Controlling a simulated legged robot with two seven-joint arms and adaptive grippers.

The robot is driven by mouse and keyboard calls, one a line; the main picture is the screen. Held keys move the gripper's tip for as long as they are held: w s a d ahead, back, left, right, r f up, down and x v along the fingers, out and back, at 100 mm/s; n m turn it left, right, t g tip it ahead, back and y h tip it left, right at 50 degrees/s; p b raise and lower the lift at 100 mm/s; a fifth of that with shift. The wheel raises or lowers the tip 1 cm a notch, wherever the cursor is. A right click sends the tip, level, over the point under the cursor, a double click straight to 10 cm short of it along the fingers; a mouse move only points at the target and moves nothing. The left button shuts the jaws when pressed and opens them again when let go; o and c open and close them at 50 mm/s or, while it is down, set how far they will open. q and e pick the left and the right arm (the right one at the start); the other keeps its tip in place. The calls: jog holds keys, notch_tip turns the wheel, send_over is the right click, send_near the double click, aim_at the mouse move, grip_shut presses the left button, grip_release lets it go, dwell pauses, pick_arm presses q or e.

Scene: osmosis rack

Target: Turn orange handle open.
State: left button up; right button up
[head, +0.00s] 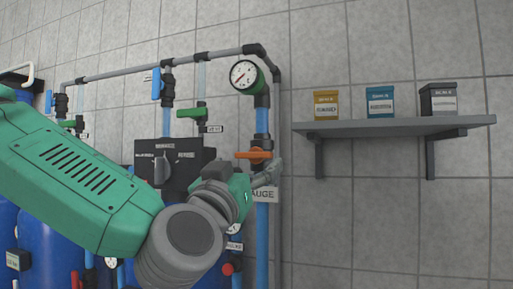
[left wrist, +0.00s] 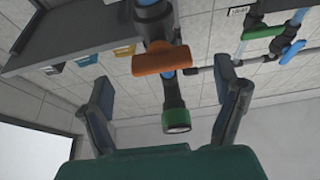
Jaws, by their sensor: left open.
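The orange handle (head: 254,155) sits crosswise on the vertical pipe below the pressure gauge (head: 244,75) in the head view. In the left wrist view the orange handle (left wrist: 161,60) lies ahead, between the lines of the two fingers. My left gripper (head: 268,172) is close to the handle, just below and right of it in the head view. In the left wrist view my left gripper (left wrist: 166,88) is open, its fingers wide apart with nothing between the pads. I cannot see it touch the handle. My arm and wrist hide part of the rack. My right gripper is not in view.
A grey shelf (head: 390,127) with several small boxes stands out from the wall right of the pipe. A black control box (head: 168,160) with a knob, a green handle (head: 191,113) and a blue handle (head: 156,84) are to the left. The wall below the shelf is clear.

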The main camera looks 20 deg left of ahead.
aim_at(250, 157)
pick_arm(q)
jog(key=x, duration=0.2)
jog(key=p+x, duration=0.1)
jog(key=x, duration=0.1)
jog(key=shift+s+a+r, duration=0.1)
jog(key=shift+a, duration=0.2)
jog(key=shift+w+d, duration=0.25)
jog(key=shift+w, duration=0.1)
jog(key=shift+d, duration=0.1)
jog(key=shift+r, duration=0.1)
jog(key=c, duration=1.2)
jog(key=shift+o, duration=0.2)
